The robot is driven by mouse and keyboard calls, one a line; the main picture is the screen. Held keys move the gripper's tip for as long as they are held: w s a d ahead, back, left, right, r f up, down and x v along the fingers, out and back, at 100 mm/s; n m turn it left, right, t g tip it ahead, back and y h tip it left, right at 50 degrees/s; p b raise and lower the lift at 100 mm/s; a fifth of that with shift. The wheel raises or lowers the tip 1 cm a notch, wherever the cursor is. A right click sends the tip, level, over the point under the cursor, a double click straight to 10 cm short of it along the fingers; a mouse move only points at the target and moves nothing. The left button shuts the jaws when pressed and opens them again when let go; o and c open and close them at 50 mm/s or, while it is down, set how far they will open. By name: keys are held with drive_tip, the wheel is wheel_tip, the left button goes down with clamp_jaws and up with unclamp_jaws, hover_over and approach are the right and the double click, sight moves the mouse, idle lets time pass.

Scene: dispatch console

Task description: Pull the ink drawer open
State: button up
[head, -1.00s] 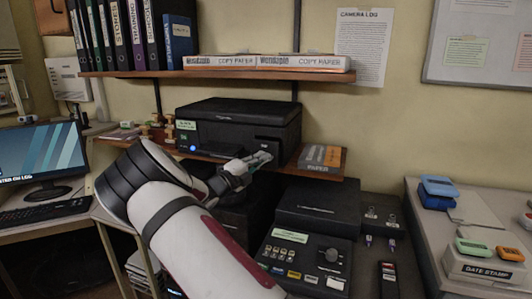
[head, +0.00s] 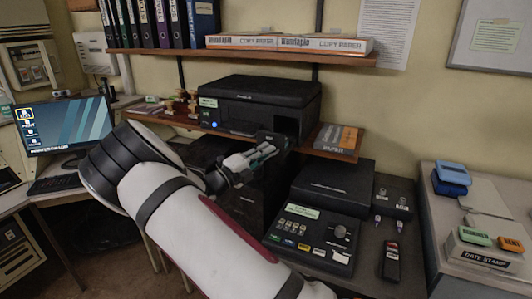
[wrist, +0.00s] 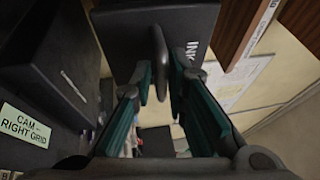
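The black printer (head: 258,103) stands on the lower shelf. Its ink drawer (head: 275,141) sticks out from the right side of the printer's front, partly hidden by my gripper. In the wrist view the dark drawer front (wrist: 120,35) fills the top, with the letters INK at its right side and a loop handle (wrist: 160,62) standing out from it. My gripper (head: 258,156) is at the drawer front.
A grey and orange paper pack (head: 337,138) lies on the shelf to the right of the printer. A black control panel (head: 312,238) stands below the drawer. A monitor (head: 65,125) is at the left. Copy paper boxes (head: 290,43) lie on the upper shelf.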

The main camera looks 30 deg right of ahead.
drive_tip(key=v, duration=1.2)
drive_tip(key=shift+r, duration=0.1)
drive_tip(key=s+d+r+m+g+y, duration=0.3)
drive_tip(key=s+m+y, duration=0.2)
drive_tip(key=s+m, duration=0.4)
drive_tip(key=s+d+r+m+g+y, duration=0.2)
drive_tip(key=s+d+m+g+y, duration=0.25)
drive_tip(key=s+m, duration=0.5)
drive_tip(key=s+a+r+m+t+y, duration=0.3)
drive_tip(key=s+a+m+y, duration=0.2)
drive_tip(key=s+m, duration=0.4)
drive_tip(key=s+a+r+m+t+y, duration=0.3)
drive_tip(key=s+a+m, duration=0.3)
drive_tip(key=s+m, duration=0.4)
drive_tip(key=shift+a+r+m+t+y, duration=0.3)
drive_tip(key=shift+r+y, duration=0.25)
drive_tip(key=shift+y, duration=0.3)
